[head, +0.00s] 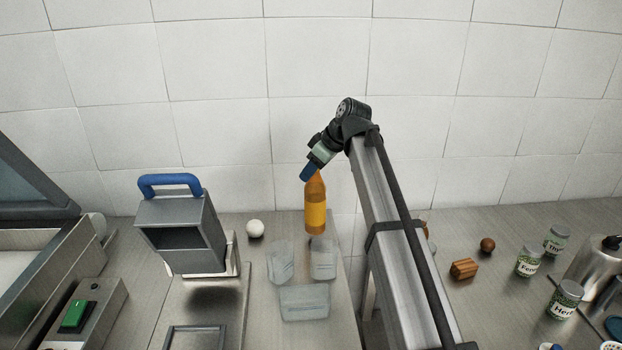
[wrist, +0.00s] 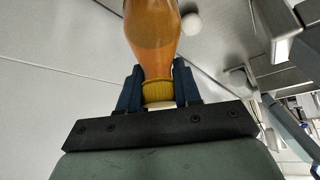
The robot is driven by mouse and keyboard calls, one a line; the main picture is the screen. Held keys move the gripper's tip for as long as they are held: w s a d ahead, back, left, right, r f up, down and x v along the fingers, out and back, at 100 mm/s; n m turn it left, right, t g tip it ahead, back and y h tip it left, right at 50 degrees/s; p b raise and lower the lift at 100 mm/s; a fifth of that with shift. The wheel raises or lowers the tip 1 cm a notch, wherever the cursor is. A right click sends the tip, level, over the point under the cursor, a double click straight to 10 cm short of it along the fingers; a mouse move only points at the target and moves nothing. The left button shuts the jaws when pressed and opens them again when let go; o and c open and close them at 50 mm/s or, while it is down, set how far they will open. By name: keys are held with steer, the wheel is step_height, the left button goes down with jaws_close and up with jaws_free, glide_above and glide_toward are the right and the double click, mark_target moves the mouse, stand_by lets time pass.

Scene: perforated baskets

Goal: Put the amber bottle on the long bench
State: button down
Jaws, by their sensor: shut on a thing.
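The amber bottle (head: 315,215) is upright, with a yellow label, at the back of the left steel bench (head: 262,300). My gripper (head: 309,173) is above it, with its blue fingers around its top. In the wrist view, my gripper (wrist: 158,88) is shut on the neck of the amber bottle (wrist: 152,40), just by the yellow cap band. I cannot tell whether the bottle's base touches the bench. A right steel bench (head: 490,310) lies beyond a gap. Which of the two is the long bench is not clear from the picture.
Clear containers (head: 304,302) stand in front of the bottle. A white ball (head: 255,229) and a grey machine with a blue handle (head: 170,185) are to the left. Labelled jars (head: 529,261), a wooden block (head: 464,269) and a brown ball (head: 487,245) are on the right bench.

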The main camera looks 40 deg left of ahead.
steer(key=shift+f, duration=1.4)
steer(key=c, duration=0.8)
jaws_free()
steer(key=v, duration=1.2)
steer(key=shift+o, duration=0.2)
